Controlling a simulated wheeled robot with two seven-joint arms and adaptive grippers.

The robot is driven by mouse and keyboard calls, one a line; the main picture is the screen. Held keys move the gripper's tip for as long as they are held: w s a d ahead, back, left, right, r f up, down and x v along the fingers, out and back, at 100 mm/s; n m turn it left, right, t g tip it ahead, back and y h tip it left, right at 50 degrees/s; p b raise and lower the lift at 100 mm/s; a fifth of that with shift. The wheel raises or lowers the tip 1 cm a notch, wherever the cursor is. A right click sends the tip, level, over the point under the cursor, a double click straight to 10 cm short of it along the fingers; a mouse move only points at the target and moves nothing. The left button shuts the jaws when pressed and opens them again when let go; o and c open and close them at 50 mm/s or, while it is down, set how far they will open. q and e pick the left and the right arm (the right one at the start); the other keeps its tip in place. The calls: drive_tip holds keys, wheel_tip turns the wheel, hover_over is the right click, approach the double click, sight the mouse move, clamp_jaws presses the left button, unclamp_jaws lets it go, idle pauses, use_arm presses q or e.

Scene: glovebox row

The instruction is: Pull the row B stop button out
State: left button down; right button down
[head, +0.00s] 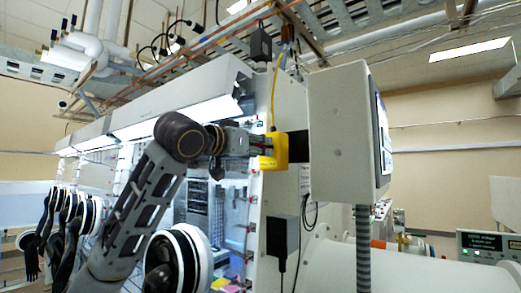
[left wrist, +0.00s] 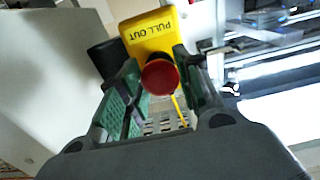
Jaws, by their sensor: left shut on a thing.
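The row B stop button is a round red knob (left wrist: 160,77) on a yellow box marked PULL OUT (left wrist: 150,34). In the head view the yellow box (head: 279,152) is fixed at the end of the glovebox row, and the red knob is hidden by my gripper. My left gripper (head: 258,147) reaches the box from the left. In the left wrist view its two green-sided fingers (left wrist: 159,64) lie on either side of the red knob and are shut on it. My right gripper is in neither view.
A large grey cabinet (head: 337,133) stands close to the right of the yellow box. A yellow cable (head: 275,90) runs up from the box. Black gloves (head: 62,225) hang from ports at the left. A dark box (head: 282,236) with cables is below.

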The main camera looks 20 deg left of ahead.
use_arm(q)
drive_tip(key=c, duration=1.2)
unclamp_jaws()
drive_tip(key=shift+s, duration=0.1)
drive_tip(key=shift+o, duration=1.4)
drive_tip(key=shift+s+a, duration=0.15)
drive_tip(key=shift+s, duration=0.05)
drive_tip(key=shift+w, duration=0.15)
drive_tip(key=v, duration=1.2)
